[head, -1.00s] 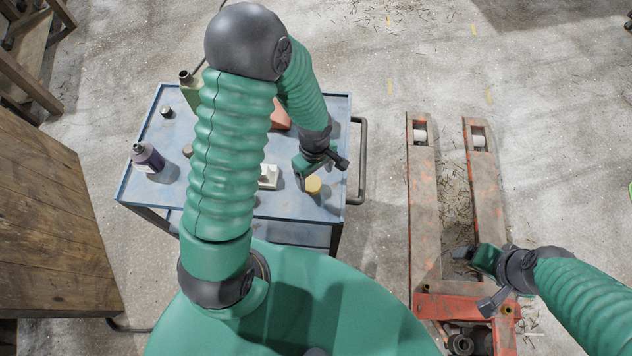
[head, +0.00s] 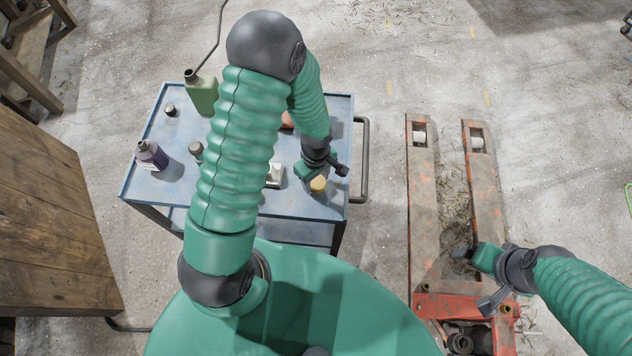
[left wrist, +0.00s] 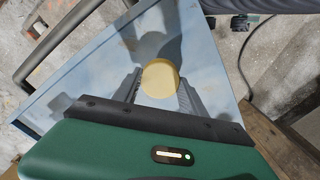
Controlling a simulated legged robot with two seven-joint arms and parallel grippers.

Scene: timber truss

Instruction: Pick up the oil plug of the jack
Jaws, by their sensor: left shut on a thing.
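A round yellow piece (head: 318,185) is at the near right corner of the blue cart's top; I cannot tell for sure whether it is the oil plug. In the left wrist view the yellow piece (left wrist: 160,79) sits between the two dark fingers. My left gripper (left wrist: 158,92) is shut on it, low over the cart top. In the head view the hand partly covers the piece. My right gripper (head: 470,254) is low over the pallet jack (head: 425,215), near its red end; its fingers are too small to read.
The blue cart (head: 150,188) also holds a purple bottle (head: 152,156), a green can (head: 203,95), a small dark-topped jar (head: 170,110), a grey-green capped item (head: 196,150) and a white block (head: 275,175). A wooden cabinet (head: 50,220) stands at the left.

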